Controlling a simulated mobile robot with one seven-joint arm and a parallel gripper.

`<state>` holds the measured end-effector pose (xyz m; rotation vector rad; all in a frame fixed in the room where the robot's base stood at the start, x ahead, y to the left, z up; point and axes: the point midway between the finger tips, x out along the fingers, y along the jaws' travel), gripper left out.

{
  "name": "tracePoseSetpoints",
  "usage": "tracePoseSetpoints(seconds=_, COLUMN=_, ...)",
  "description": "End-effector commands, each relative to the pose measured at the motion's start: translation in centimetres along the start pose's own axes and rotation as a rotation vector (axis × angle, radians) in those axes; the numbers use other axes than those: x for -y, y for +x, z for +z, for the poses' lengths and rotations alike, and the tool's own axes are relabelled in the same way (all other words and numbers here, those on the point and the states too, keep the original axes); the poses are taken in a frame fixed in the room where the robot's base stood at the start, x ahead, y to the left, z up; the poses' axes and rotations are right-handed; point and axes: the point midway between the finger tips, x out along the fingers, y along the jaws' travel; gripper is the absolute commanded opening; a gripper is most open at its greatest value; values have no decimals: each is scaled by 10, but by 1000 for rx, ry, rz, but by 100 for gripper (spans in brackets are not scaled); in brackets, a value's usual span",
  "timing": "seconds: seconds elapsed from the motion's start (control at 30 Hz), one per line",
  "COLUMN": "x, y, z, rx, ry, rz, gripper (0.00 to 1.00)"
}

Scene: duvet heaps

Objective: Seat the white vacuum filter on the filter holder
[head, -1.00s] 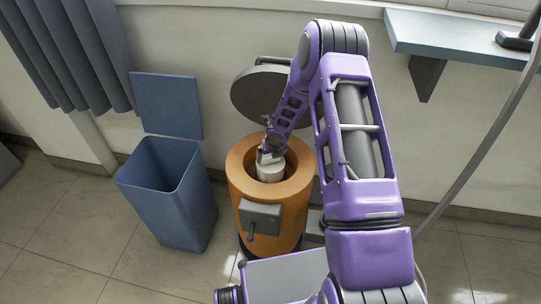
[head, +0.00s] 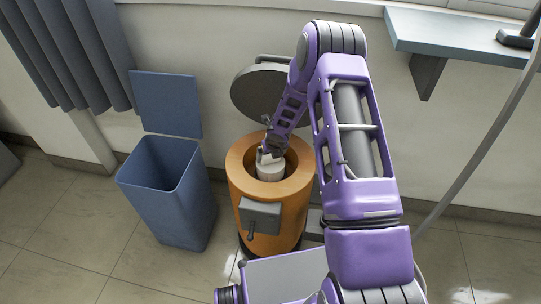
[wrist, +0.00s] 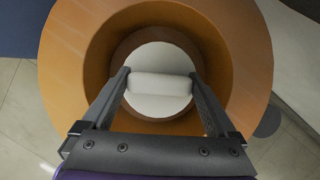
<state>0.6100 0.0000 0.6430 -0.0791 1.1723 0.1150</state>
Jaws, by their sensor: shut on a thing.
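The white vacuum filter (head: 270,172) is inside the open top of the orange canister (head: 240,178). In the wrist view the filter (wrist: 160,57) shows as a white disc with a raised bar-like grip across it. My gripper (head: 272,155) reaches down into the canister and is shut on that grip, one finger at each end; it also shows in the wrist view (wrist: 160,84). A brown ring (wrist: 128,44) surrounds the filter deep in the canister and may be the filter holder. Whether the filter touches it is hidden.
The canister's grey round lid (head: 262,92) stands open behind it, against the wall. A blue bin (head: 170,205) with its lid raised stands to the left. A blue-grey shelf (head: 450,38) is at the upper right. Floor around the bin is clear.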

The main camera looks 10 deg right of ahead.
Motion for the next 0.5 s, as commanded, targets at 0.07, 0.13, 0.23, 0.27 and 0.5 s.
tracePoseSetpoints(seconds=0.07, x=0, y=3, z=-1, rx=1, ry=0, rz=0, gripper=0)
tracePoseSetpoints(seconds=0.13, x=0, y=4, z=-2, rx=1, ry=0, rz=0, gripper=0)
tracePoseSetpoints(seconds=0.23, x=0, y=7, z=-2, rx=1, ry=0, rz=0, gripper=0)
tracePoseSetpoints(seconds=0.27, x=0, y=8, z=-3, rx=1, ry=1, rz=0, gripper=0)
tracePoseSetpoints(seconds=0.5, x=0, y=13, z=-5, rx=0, ry=1, rz=0, gripper=0)
